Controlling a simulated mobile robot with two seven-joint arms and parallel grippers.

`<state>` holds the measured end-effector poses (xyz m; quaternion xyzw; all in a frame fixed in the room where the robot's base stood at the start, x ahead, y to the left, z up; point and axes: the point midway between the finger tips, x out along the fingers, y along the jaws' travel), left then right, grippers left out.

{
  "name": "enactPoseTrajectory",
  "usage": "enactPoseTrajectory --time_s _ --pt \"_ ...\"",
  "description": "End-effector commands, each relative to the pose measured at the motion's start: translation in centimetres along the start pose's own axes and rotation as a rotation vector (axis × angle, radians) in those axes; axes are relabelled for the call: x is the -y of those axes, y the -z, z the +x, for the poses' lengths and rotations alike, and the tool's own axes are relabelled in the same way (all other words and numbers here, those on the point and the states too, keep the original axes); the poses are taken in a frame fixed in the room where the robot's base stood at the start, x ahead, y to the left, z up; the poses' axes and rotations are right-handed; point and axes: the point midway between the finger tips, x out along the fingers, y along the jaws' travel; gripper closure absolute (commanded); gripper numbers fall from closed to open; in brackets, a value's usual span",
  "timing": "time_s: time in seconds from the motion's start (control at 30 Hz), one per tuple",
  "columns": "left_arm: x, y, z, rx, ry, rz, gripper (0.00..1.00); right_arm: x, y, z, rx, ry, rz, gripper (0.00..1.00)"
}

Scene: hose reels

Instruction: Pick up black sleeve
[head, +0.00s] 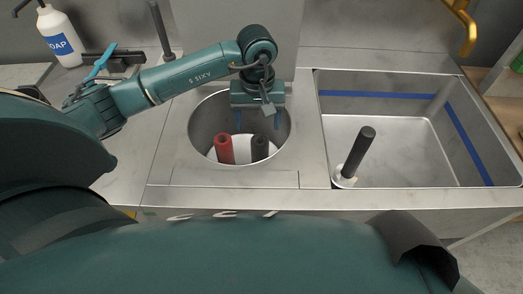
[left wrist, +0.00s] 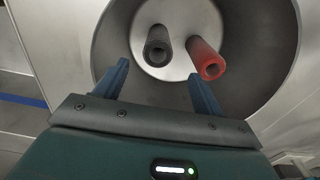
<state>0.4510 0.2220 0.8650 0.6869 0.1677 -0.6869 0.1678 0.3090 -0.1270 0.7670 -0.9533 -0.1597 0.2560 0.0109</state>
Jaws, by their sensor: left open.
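The black sleeve (head: 260,148) stands upright in a round steel basin (head: 199,128), to the right of a red sleeve (head: 224,149). My left gripper (head: 258,120) is open and empty above the basin, with its fingers pointing down toward the sleeves. In the left wrist view the black sleeve (left wrist: 157,46) lies ahead, roughly between the two open blue fingers (left wrist: 155,83), and the red sleeve (left wrist: 206,58) is to its right, beyond the right finger. Neither sleeve appears to be touched. My right gripper does not show.
A rectangular sink (head: 410,140) on the right holds a dark post on a white base (head: 357,158). A soap bottle (head: 60,38) and a dark upright rod (head: 161,30) stand at the back left. A brass tap (head: 467,30) hangs at the upper right. The basin rim surrounds the sleeves.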

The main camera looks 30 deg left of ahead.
Motion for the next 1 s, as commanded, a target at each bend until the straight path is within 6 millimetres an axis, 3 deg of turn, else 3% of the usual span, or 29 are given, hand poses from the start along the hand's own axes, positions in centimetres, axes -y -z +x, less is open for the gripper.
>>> enactPoseTrajectory --time_s 0.1,0.37,0.63,1.0 --pt "0.0 -0.1 2.0 0.003 0.001 -0.001 0.31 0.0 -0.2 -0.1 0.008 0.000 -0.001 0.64" --pt "-0.1 -0.2 4.0 0.003 0.000 0.000 0.31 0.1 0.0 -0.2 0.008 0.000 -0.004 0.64" --pt "-0.4 -0.4 7.9 0.002 0.001 -0.001 0.31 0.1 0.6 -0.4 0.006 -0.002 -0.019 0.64" --pt "-0.4 -0.3 8.6 -0.001 -0.001 0.000 0.34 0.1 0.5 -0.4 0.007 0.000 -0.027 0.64"
